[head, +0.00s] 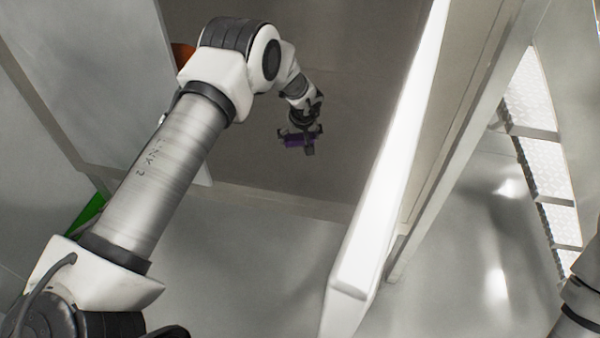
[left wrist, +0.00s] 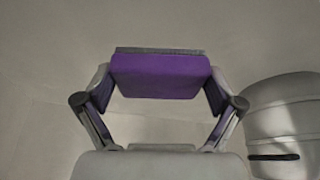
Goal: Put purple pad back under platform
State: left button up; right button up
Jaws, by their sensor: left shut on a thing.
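The purple pad (left wrist: 160,77) is a flat block with a grey layer along its far edge. My left gripper (left wrist: 158,92) is shut on it, with one finger against each short side. In the head view the pad (head: 297,141) hangs from the left gripper (head: 300,132), over a dim grey-brown surface. I cannot tell how far the pad is from that surface. My right gripper is not in view. I cannot make out the platform for certain.
A white upright panel (head: 390,160) stands just right of the left arm's space. Perforated metal steps (head: 532,110) are at the far right. A green thing (head: 88,214) and an orange thing (head: 182,55) are partly hidden by my arm. A grey rounded vessel (left wrist: 283,120) is beside the left gripper.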

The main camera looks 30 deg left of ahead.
aim_at(298, 163)
pick_arm(q)
notch_tip(298, 163, down, 9)
jog(key=shift+a+f+b, duration=0.1)
jog(key=shift+f+b, duration=0.05)
jog(key=shift+b, duration=0.7)
jog(key=shift+f, duration=0.1)
jog(key=o, duration=1)
jog(key=shift+s+r, duration=0.1)
jog(key=shift+r, duration=0.5)
jog(key=p+v, duration=0.3)
jog(key=v, duration=0.8)
jog(key=shift+d, duration=0.25)
